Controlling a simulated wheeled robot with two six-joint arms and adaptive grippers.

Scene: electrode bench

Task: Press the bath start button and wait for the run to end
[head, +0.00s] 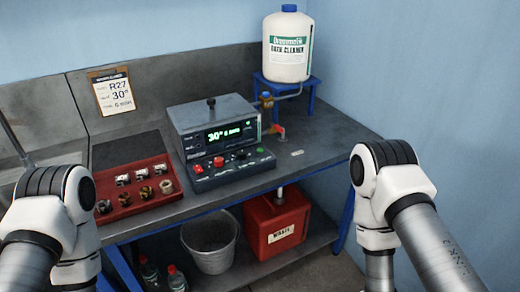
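The bath unit (217,130) is a grey box with a lidded top and a black knob. It stands on the bench against the back wall. Its lit green display (226,133) reads about 30 with smaller text beside it. The control ledge (232,167) in front carries a red button (219,161), a green button (260,150) and other small knobs; their labels are too small to read. My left arm enters at the lower left and my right arm at the lower right. Both grippers are outside the picture, and neither arm covers the bath unit.
A red tray (136,199) with several small parts lies left of the unit. A white cleaner jug (288,47) stands on a blue stand (311,96) at the back right. A note (113,92) hangs behind. A bucket (211,244) and red waste box (276,222) sit below the bench.

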